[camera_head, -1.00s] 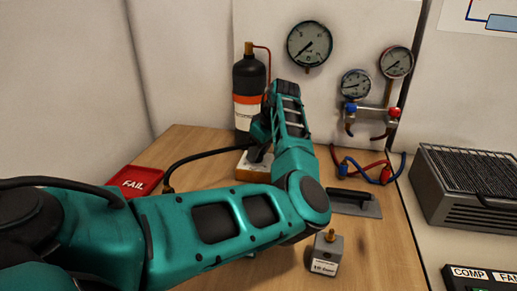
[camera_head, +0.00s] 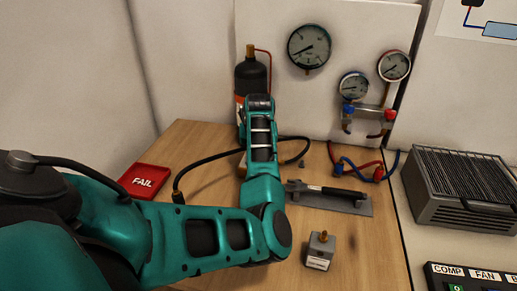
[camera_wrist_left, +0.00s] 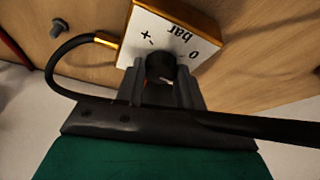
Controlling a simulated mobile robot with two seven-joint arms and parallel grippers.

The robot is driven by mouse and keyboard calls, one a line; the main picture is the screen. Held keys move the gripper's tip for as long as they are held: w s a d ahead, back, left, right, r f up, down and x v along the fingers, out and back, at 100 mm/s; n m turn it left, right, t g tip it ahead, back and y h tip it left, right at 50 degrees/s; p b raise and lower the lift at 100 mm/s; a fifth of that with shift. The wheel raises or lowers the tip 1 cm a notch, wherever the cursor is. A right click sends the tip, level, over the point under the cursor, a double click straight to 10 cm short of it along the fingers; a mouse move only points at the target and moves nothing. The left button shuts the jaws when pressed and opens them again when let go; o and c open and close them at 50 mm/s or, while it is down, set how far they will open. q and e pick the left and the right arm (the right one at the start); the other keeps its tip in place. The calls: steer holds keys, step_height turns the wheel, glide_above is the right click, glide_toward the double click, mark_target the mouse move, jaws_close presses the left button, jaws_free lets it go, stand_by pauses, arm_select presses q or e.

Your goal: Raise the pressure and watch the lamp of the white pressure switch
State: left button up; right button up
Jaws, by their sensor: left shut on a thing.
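My left gripper (camera_wrist_left: 160,82) is shut on a black knob (camera_wrist_left: 160,64) on a white-faced box (camera_wrist_left: 185,38) marked "0 bar", "-" and "+", with orange-brown sides. In the head view my left arm hides the gripper and most of that box. A pale grey block (camera_head: 320,252) with a brass fitting on top and a white label stands on the bench at front centre, probably the pressure switch. I cannot make out a lamp on it. A large round gauge (camera_head: 309,46) hangs on the white back panel, its needle pointing left and slightly down. My right gripper is out of view.
A red FAIL tray (camera_head: 144,180) lies at left. A black hose (camera_head: 208,158) curves over the bench behind my arm.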

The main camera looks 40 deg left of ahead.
arm_select(q)
steer(key=m, duration=0.2)
steer(key=m+t+h, duration=0.1)
steer(key=m, duration=0.1)
steer(key=shift+s+a+m, duration=0.15)
steer(key=shift+m, duration=0.25)
steer(key=m+h, duration=0.2)
steer(key=m, duration=0.2)
steer(key=shift+a, duration=0.15)
steer(key=m+h, duration=0.1)
steer(key=m, duration=0.4)
steer(key=shift+a+h, duration=0.1)
steer(key=shift+h, duration=0.3)
steer(key=m+g+h, duration=0.1)
steer(key=m, duration=0.3)
steer(key=shift+m, duration=0.4)
steer(key=shift+h, duration=0.3)
steer(key=o, duration=1)
steer(key=shift+o, duration=0.2)
steer(key=v, duration=1.3)
steer(key=shift+w, duration=0.25)
